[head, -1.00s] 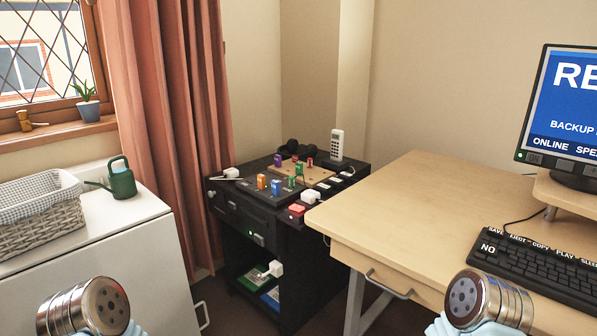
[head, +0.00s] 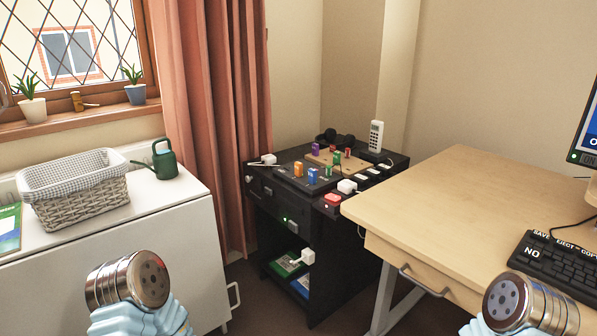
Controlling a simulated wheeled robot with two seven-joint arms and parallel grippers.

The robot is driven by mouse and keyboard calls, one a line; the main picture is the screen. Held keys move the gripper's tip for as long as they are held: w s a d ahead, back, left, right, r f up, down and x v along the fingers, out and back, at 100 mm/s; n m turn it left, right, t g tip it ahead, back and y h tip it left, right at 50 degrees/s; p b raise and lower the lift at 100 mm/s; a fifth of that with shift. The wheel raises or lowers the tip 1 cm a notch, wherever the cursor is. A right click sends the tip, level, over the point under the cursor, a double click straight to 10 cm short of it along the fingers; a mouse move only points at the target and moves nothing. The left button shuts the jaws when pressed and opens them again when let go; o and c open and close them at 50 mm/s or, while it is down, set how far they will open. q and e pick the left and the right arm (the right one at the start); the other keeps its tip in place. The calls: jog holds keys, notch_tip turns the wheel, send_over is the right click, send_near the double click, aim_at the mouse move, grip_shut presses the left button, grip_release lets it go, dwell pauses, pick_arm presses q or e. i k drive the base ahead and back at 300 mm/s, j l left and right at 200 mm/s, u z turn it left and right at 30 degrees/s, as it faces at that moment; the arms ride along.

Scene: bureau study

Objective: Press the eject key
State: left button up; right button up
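A black keyboard (head: 556,268) lies on the wooden desk at the right edge, partly cut off by the frame. Its top row carries word labels; one label reading EJECT (head: 566,243) shows near its upper left, after SAVE. A large NO key sits at its left end. My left wrist end (head: 128,283) is low at the left, in front of the white cabinet. The fingers of both grippers are not visible.
The wooden desk (head: 440,205) has a wide bare top left of the keyboard. A monitor (head: 585,130) is cut off at the right. A black cabinet (head: 330,235) with coloured blocks stands behind the desk's left side. A white cabinet (head: 150,225) holds a wicker basket (head: 80,200).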

aim_at(560, 244)
jog(key=z, duration=1.75)
